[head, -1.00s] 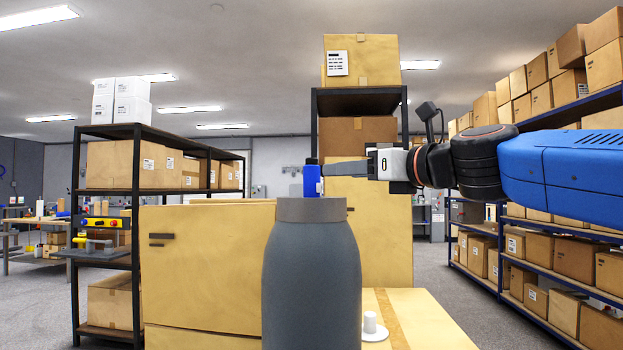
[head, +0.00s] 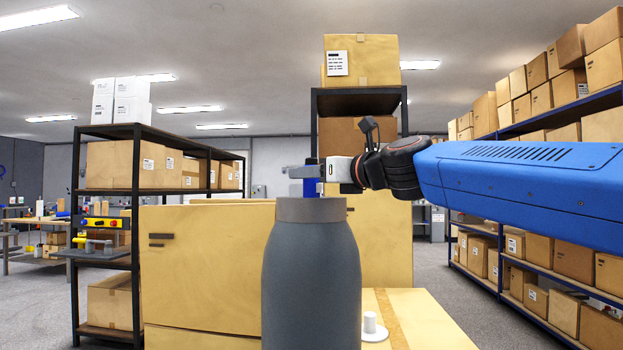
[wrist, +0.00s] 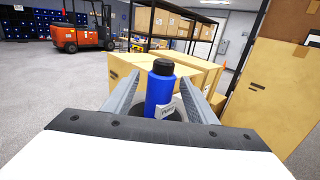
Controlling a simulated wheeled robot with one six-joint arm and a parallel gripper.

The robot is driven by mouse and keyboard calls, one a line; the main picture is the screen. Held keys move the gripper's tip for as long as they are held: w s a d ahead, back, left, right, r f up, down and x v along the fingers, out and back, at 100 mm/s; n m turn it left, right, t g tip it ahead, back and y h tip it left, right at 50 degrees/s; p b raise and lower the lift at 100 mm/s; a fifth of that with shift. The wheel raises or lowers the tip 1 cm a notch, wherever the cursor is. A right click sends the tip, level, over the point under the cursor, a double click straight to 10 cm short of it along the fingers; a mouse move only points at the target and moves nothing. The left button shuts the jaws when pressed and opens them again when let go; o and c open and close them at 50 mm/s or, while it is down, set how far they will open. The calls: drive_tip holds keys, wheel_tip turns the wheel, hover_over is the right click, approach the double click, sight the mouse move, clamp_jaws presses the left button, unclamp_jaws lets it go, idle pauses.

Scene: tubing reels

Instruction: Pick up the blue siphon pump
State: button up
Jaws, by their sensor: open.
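The blue siphon pump (wrist: 159,92) shows in the wrist view as a blue cylinder with a black cap and a white label. It stands upright between the two fingers of my open gripper (wrist: 160,88), with a gap visible on either side. In the head view the blue pump (head: 311,187) is mostly hidden behind my gripper (head: 302,172) and the grey bottle's collar. My gripper reaches across from the right at the pump's upper part. The pump's base is hidden in both views.
A large grey bottle (head: 311,275) stands close in front in the head view. A small white peg on a round base (head: 371,327) sits on a carton at its right. Large cartons (head: 205,265) stand behind. Loaded shelving (head: 540,250) lines the right.

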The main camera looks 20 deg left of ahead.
drive_tip(key=x, duration=0.4)
drive_tip(key=shift+w+a+f, duration=0.1)
drive_tip(key=shift+w+a, duration=0.05)
drive_tip(key=shift+a, duration=0.05)
drive_tip(key=c, duration=1.3)
drive_tip(key=shift+r, duration=5.1)
